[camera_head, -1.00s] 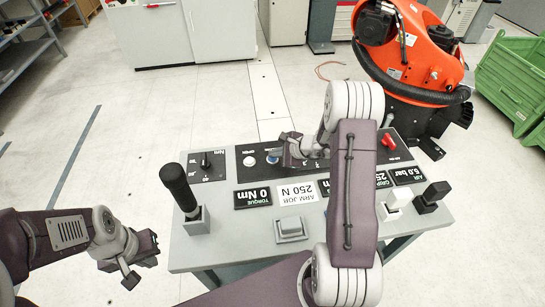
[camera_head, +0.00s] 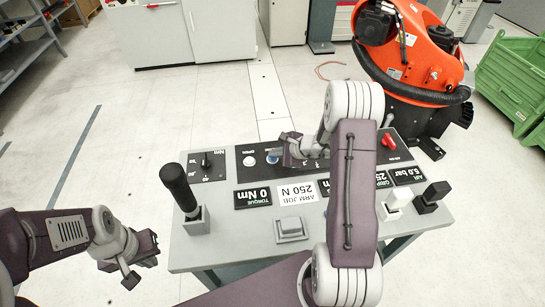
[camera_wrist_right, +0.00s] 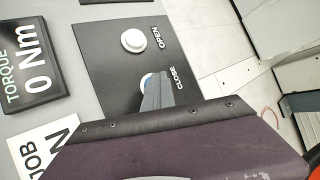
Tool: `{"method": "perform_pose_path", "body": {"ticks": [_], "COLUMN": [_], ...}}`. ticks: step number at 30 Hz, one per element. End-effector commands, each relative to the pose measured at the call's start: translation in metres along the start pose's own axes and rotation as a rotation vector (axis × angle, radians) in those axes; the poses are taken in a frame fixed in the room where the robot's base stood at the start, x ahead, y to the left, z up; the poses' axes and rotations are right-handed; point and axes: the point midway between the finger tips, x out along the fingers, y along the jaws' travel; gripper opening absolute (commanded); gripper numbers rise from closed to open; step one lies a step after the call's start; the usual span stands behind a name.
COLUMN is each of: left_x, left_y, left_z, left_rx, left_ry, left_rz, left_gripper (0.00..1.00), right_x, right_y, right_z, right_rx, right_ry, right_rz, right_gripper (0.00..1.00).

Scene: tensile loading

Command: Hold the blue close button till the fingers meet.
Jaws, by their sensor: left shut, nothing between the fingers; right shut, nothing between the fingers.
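The blue close button (camera_head: 272,160) sits on the black panel strip of the console, just right of the white open button (camera_head: 249,161). The white open button (camera_wrist_right: 132,40) is in full view in the right wrist view. The close button (camera_wrist_right: 146,79) there is mostly hidden behind my finger, only a pale edge showing beside the CLOSE label. My right gripper (camera_head: 281,154) is shut and empty, its tip over the close button. Whether the tip presses it down cannot be told. My left gripper (camera_head: 148,258) is shut and empty, left of the console.
An orange robot (camera_head: 420,60) stands behind. The floor at left is clear.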

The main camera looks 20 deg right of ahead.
Motion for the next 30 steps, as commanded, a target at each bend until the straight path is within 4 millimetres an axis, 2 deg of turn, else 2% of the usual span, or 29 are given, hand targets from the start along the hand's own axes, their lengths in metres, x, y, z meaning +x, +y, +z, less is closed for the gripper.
{"method": "perform_pose_path", "body": {"ticks": [13, 23, 30], "left_x": [-0.011, -0.011, -0.025], "left_y": [0.0, 0.0, 0.001], "left_z": [-0.001, -0.001, -0.003], "left_rx": [0.0, 0.0, 0.0], "left_ry": [0.0, 0.0, 0.0], "left_rz": [0.0, 0.0, 0.0], "left_gripper": [0.0, 0.0, 0.0], "right_x": [-0.013, -0.013, -0.027], "right_y": [-0.009, -0.01, -0.02], "right_z": [0.009, 0.01, 0.019], "right_rx": [-0.001, 0.0, 0.0], "right_ry": [0.001, 0.0, 0.0], "right_rz": [0.0, 0.0, 0.0], "right_gripper": [0.0, 0.0, 0.0]}}
